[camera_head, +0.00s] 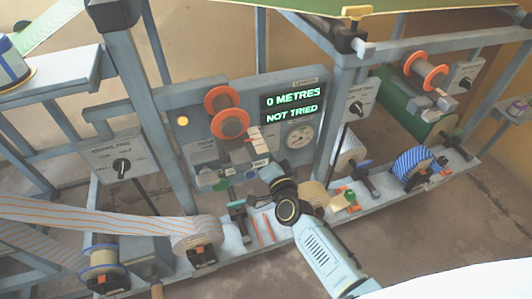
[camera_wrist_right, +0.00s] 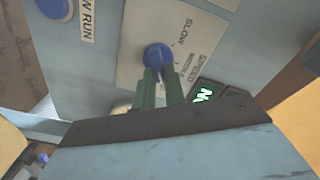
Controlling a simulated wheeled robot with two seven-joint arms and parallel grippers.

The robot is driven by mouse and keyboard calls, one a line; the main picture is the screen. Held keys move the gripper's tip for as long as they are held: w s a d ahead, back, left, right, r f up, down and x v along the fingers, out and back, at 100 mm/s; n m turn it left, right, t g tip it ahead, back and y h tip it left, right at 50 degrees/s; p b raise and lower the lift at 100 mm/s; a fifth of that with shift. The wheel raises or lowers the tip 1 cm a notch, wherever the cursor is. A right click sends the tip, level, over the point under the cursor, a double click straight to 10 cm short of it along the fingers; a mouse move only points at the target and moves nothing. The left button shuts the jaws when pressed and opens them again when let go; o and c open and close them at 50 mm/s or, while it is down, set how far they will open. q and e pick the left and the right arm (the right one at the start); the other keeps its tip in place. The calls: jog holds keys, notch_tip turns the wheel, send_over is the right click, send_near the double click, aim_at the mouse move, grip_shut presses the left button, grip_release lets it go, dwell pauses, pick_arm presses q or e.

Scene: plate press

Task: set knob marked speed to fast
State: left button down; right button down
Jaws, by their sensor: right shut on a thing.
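The blue speed knob (camera_wrist_right: 157,54) sits on a pale plate (camera_wrist_right: 140,25) marked SPEED, with SLOW and MIDDLE lettered beside it. I see no FAST mark; my fingers cover part of the plate. I cannot tell which mark the knob points to. My right gripper (camera_wrist_right: 160,74) is shut on the knob, with its green fingers at the knob's near side. In the head view my right arm reaches in from the lower right, and its gripper (camera_head: 262,172) is at the lower part of the middle panel, largely hiding the knob there. My left gripper is not in view.
A display (camera_head: 291,105) above reads "0 METRES" and "NOT TRIED". A dial gauge (camera_head: 299,135) and an orange-rimmed spool (camera_head: 230,123) are close by. Another blue knob (camera_wrist_right: 56,7) is near a RUN label. A black knob (camera_head: 121,165) is on the left panel.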

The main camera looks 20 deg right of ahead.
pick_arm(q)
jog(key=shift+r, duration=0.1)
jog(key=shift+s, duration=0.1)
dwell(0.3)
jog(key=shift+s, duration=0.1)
pick_arm(e)
jog(key=c, duration=1.5)
grip_release()
jog(key=shift+o, duration=0.2)
